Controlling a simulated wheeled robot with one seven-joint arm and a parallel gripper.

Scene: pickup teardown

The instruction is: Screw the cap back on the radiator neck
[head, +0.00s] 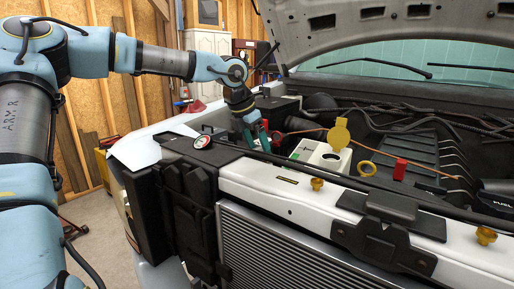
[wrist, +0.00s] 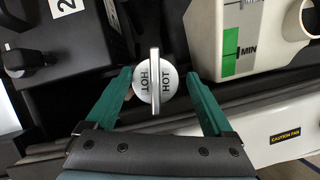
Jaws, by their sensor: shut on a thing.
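The cap (wrist: 142,92) is a pale grey disc with a raised bar across its top and the word HOT on both sides of the bar. It is between the green fingers of my gripper (wrist: 160,75), which is shut on it. In the head view my gripper (head: 258,143) points down into the front of the engine bay, behind the white front panel. The cap is not clear there. I cannot make out the radiator neck in either view; whether it is under the cap is hidden.
A white reservoir (wrist: 276,22) with a green MIN mark is right of the cap in the wrist view. A black box marked 2 (wrist: 30,55) is at left. In the head view, the open yellow lid (head: 341,131) stands up, and the raised hood (head: 400,35) hangs overhead.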

